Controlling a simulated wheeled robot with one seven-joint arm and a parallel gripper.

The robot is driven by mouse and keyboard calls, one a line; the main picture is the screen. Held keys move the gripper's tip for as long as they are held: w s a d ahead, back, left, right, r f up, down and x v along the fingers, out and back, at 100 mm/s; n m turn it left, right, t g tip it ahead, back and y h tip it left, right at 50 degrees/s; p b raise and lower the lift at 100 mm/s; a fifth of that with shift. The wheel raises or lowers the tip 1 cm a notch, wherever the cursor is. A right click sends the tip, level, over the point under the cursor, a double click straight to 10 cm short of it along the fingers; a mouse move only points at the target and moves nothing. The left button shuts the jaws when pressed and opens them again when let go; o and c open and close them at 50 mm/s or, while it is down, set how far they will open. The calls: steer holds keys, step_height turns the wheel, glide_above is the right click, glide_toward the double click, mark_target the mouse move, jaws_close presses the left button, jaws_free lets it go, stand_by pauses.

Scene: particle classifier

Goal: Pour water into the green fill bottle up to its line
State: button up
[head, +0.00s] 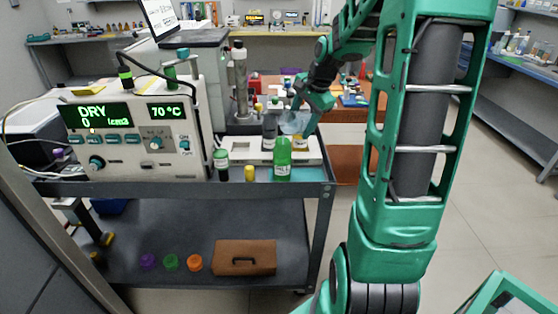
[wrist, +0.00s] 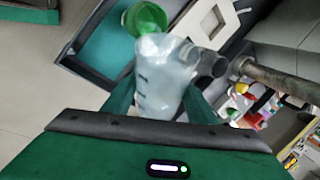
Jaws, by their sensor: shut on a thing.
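The green fill bottle (head: 283,160) stands upright at the front edge of the cart top, with a pale label on its front. It also shows at the top of the wrist view (wrist: 147,18). My gripper (head: 299,110) is above and slightly behind the bottle in the head view. It is shut on a clear beaker (wrist: 160,85) with dark graduation marks and pale, cloudy-looking contents. The beaker (head: 294,123) looks tilted, with its rim near the bottle's top. Whether water is flowing, and the level inside the bottle, I cannot tell.
The instrument (head: 135,125) reading DRY and 70 °C fills the cart's left. A white tray (head: 240,150) lies behind. A brown case (head: 245,256) sits on the lower shelf.

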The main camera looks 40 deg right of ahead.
steer(key=shift+a+r+h, duration=0.35)
steer(key=shift+r+h, duration=0.2)
steer(key=shift+h, duration=0.25)
stand_by(1.8)
steer(key=shift+s+d, duration=0.1)
steer(key=shift+d+f+y, duration=0.3)
steer(key=shift+y, duration=0.1)
steer(key=shift+f+y, duration=0.5)
steer(key=shift+y, duration=0.2)
steer(key=shift+d+y, duration=0.1)
steer(key=shift+y, duration=0.3)
steer(key=shift+a+r+g+y, duration=0.2)
steer(key=shift+g+y, duration=0.1)
steer(key=shift+y, duration=0.3)
